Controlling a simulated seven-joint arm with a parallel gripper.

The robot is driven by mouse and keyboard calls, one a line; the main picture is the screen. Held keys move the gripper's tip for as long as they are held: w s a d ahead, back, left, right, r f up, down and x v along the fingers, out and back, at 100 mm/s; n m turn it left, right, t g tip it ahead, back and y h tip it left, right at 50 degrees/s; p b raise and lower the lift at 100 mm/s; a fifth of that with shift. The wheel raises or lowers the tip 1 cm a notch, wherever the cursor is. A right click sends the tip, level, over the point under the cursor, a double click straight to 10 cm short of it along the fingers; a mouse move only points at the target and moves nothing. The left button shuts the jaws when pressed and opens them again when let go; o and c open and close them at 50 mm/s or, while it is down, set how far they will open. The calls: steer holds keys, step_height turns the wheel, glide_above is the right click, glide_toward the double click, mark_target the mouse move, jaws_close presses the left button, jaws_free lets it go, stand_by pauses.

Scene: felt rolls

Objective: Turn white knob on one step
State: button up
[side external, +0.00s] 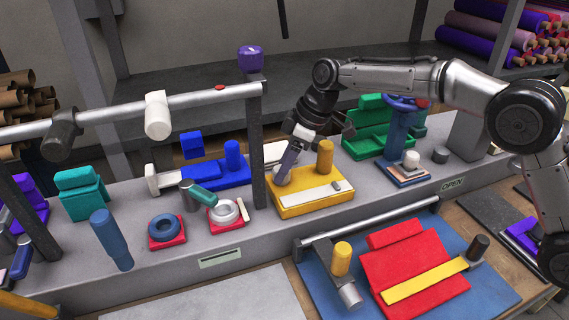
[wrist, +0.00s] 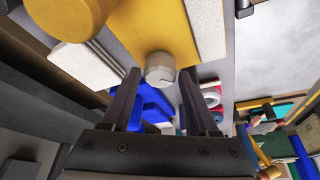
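A pale white-grey knob (wrist: 160,68) stands at one end of a yellow block (wrist: 160,25). In the side view the knob (side external: 281,177) is partly hidden by my gripper (side external: 287,163) at the left of the yellow base (side external: 313,207). In the wrist view my gripper (wrist: 159,78) is open, one finger on each side of the knob. Narrow gaps seem to show between knob and fingers; I cannot tell how far the tips reach down around it. Any mark on the knob's face is too small to read.
A yellow post (side external: 325,157) and a white strip (side external: 305,195) are on the same base. A grey upright (side external: 257,150) stands close left of my gripper, under a rail (side external: 200,101) with a white cylinder (side external: 157,115). A blue block (side external: 215,172) lies behind it.

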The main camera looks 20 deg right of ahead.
jaws_close()
steer(key=shift+m+t+h, duration=0.4)
steer(key=shift+m, duration=1.1)
steer(key=shift+o, duration=1.8)
jaws_free()
steer(key=v, duration=1.3)
steer(key=shift+r, duration=0.4)
steer(key=shift+s+d, duration=0.1)
steer(key=shift+d, duration=0.05)
